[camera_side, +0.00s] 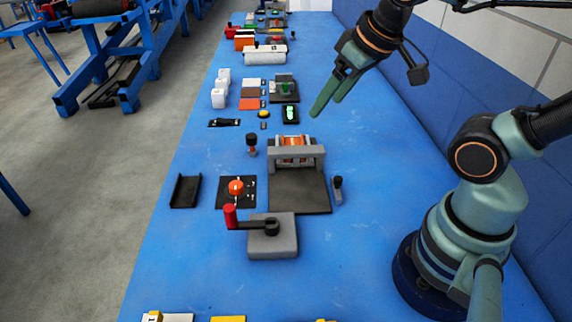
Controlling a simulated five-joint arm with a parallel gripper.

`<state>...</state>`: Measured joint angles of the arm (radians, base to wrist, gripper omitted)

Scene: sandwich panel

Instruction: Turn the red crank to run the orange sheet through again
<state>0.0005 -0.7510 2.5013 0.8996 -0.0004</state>
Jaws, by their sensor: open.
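The red crank handle (230,217) stands upright at the left end of a dark arm on a grey block (274,242). Behind it is a grey roller press (297,156) with a dark bed (298,191) in front. Something orange (293,141) shows at the press's rollers; I cannot tell whether it is the orange sheet. Another orange sheet (250,104) lies flat farther back on the table. My gripper (328,103) is open and empty, in the air behind and to the right of the press, well apart from the crank.
A black panel with an orange knob (236,187) and a black tray (185,191) lie left of the press. A dark upright peg (338,190) stands at its right. A black-topped post (251,144) is behind left. The blue table (190,275) is clear at front left.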

